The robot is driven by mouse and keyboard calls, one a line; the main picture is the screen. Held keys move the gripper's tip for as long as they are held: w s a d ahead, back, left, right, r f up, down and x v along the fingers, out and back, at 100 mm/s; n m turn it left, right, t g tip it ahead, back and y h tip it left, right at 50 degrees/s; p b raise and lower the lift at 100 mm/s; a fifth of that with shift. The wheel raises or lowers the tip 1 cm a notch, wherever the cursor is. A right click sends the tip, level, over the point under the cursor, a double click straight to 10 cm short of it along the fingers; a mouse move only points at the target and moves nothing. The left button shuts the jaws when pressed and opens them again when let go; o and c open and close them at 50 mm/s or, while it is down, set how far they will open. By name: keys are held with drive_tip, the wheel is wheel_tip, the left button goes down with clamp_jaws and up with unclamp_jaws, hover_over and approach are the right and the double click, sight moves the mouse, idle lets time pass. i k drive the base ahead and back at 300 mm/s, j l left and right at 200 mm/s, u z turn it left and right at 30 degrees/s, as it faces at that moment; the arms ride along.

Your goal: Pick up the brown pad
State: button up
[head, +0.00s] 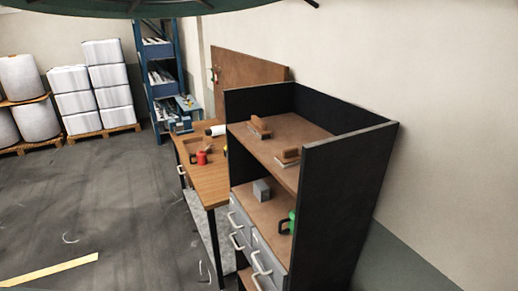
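Two small brown block-like items rest on the upper shelf of a dark cabinet: one further back (259,127) and one nearer (288,155). Each seems to have a lighter, flatter part at its base. They look alike, and I cannot tell which, if either, is the brown pad. They stand apart from each other with bare shelf (272,143) between them. My gripper is not in view.
The cabinet has tall black side walls (340,205). Its lower shelf holds a grey block (261,190) and a green item (287,224), above grey drawers. A wooden table (205,180) beside it carries a red item (201,158). Floor at left is open.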

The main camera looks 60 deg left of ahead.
sight(289, 157)
drive_tip(key=j+u, duration=0.3)
drive_tip(key=u, duration=0.15)
drive_tip(key=i+j+u, duration=0.1)
drive_tip(key=j+u, duration=0.15)
drive_tip(key=u, duration=0.2)
drive_tip(key=i+j+u, duration=0.1)
drive_tip(key=j+u, duration=0.2)
drive_tip(key=u, duration=0.2)
drive_tip(key=i+j+u, duration=0.15)
drive_tip(key=u, duration=0.3)
drive_tip(key=i+j+u, duration=0.15)
drive_tip(key=u, duration=0.3)
